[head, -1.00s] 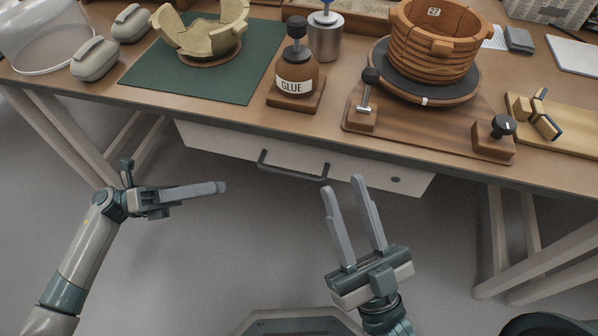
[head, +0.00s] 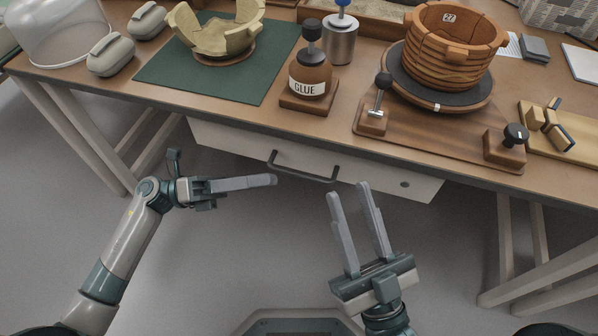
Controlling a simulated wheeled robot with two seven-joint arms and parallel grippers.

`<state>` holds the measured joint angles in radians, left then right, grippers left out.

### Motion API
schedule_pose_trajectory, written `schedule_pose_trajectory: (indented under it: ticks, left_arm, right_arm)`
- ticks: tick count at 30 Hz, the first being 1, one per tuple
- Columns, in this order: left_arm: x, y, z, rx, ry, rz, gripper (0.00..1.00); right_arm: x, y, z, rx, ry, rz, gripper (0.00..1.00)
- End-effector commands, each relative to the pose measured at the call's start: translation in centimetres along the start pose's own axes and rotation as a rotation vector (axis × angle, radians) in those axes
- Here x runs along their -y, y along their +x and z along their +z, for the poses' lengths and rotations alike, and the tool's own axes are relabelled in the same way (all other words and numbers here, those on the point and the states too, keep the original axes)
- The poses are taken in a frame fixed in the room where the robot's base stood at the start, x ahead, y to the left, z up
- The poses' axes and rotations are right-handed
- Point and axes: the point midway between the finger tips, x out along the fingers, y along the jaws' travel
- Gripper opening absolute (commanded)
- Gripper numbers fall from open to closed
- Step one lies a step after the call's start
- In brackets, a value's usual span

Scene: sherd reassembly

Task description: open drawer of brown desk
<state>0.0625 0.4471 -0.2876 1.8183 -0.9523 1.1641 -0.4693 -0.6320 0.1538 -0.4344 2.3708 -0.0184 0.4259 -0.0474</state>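The brown desk (head: 330,118) spans the view, with a pale drawer (head: 225,135) under its top. My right gripper (head: 348,190) is open and empty, pointing up toward the desk, to the right of the handle and below the drawer front.
On the desk are a glue bottle (head: 310,75), a metal can (head: 341,42), a clay pot (head: 452,50) on a turntable, and a pale broken bowl (head: 225,38) on a green mat (head: 160,72). Desk legs (head: 75,130) stand at both sides. Floor before the drawer is clear.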

Motion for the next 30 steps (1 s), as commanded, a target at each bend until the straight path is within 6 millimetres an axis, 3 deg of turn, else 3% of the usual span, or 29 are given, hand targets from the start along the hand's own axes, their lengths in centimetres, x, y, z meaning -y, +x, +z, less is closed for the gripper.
schedule_pose_trajectory:
  ticks: [6,15,28,30]
  left_arm:
    - [0.1,4.1,0.0,0.0,0.0,-0.004,0.27]
    - [0.0,7.7,0.0,0.0,0.0,-0.001,0.27]
    - [0.0,8.3,0.0,0.0,-0.001,0.0,0.27]
    - [0.0,8.3,0.0,0.0,-0.001,0.0,0.13]
  right_arm:
    - [0.3,-0.6,0.5,0.03,0.006,0.001,0.31]
    - [0.3,-0.6,0.8,0.043,0.007,0.0,0.31]
    - [0.3,-0.5,0.6,0.037,0.008,0.0,0.31]
    - [0.3,-0.5,0.5,0.036,0.008,0.0,0.31]
